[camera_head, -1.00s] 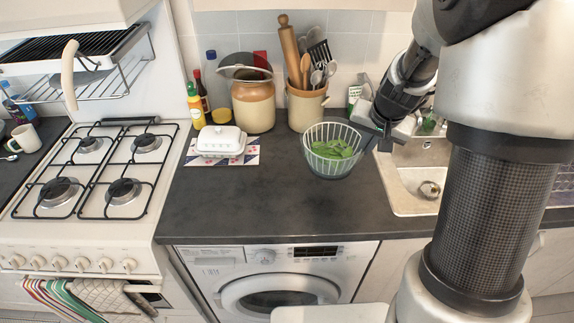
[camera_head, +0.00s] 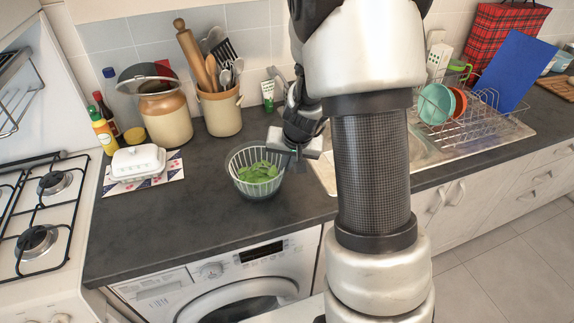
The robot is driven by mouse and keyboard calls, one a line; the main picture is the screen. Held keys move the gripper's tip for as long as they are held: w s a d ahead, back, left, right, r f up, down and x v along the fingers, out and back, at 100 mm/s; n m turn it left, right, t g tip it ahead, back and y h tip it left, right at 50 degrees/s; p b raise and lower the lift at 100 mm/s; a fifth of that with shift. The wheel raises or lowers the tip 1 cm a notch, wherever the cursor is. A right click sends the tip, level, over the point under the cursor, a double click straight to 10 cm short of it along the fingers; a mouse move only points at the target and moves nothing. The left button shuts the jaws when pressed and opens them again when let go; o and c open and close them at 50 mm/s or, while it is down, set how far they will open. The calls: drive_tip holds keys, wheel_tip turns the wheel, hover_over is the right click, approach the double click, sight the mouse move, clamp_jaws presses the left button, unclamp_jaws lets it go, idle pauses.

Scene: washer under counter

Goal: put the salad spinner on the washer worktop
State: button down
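The salad spinner (camera_head: 241,181), a clear ribbed bowl with green leaves (camera_head: 258,172) in it, appears upright on the dark worktop (camera_head: 190,225) above the washer (camera_head: 235,281). It is left of the sink, with no clear gap beneath it. My gripper (camera_head: 287,150) is at the bowl's right rim, reaching in from the right. Its fingertips are small and dark against the bowl, so I cannot tell whether they hold the rim or only touch it.
A white butter dish (camera_head: 138,161) sits left of the spinner. A lidded crock (camera_head: 166,116) and a utensil pot (camera_head: 220,110) stand behind. The sink (camera_head: 325,172) is at the right, partly behind my arm. The worktop's front left is clear.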

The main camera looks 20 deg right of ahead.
drive_tip(key=shift+r, duration=0.2)
drive_tip(key=c, duration=2.4)
unclamp_jaws()
drive_tip(key=shift+f, duration=0.25)
drive_tip(key=o, duration=0.4)
drive_tip(key=shift+r, duration=0.45)
drive_tip(key=s+a+r+n+y+p, duration=0.1)
drive_tip(key=s+a+r+p, duration=0.15)
drive_tip(key=s+r, duration=0.55)
drive_tip(key=s+a+r+n+p, duration=0.1)
drive_tip(key=s+a+r, duration=0.3)
drive_tip(key=r, duration=0.8)
drive_tip(key=s+r+n, duration=0.1)
drive_tip(key=s, duration=0.3)
drive_tip(key=s+r+n, duration=0.1)
drive_tip(key=s+r, duration=0.1)
drive_tip(key=s, duration=0.2)
drive_tip(key=s+a+r+n+h, duration=0.1)
drive_tip(key=s+r, duration=0.1)
drive_tip(key=s, duration=0.3)
drive_tip(key=shift+a+t, duration=0.1)
drive_tip(key=shift+t, duration=0.3)
